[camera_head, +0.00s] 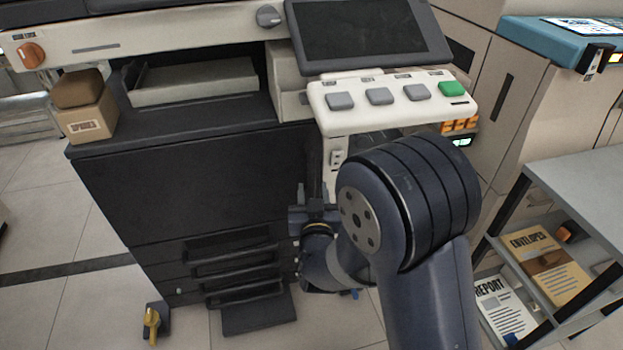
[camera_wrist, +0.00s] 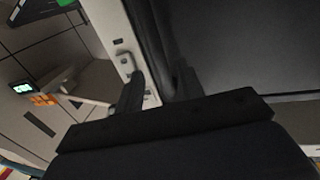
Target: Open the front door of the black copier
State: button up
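The black copier (camera_head: 92,146) stands at the left and centre of the head view. Its dark front door (camera_head: 190,190) is flat against the body and looks closed. The dark door panel also fills the upper right of the wrist view (camera_wrist: 245,45). My gripper (camera_head: 313,197) is at the door's right edge, beside the pale side post. In the wrist view my gripper (camera_wrist: 158,92) has its two dark fingers apart, with a dark vertical edge strip running down towards the gap. Whether the fingers touch that strip is hidden by dark shading.
A control panel with grey buttons and a green button (camera_head: 452,89) juts out above my arm. Paper drawers (camera_head: 235,268) sit below the door. A yellow-handled item (camera_head: 152,322) is on the floor at left. A grey shelf unit (camera_head: 580,165) stands at right.

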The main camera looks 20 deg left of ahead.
aim_at(312, 179)
jog(key=b+x, duration=0.1)
jog(key=x, duration=0.5)
jog(key=shift+c, duration=0.3)
jog(key=shift+s, duration=0.1)
grip_shut()
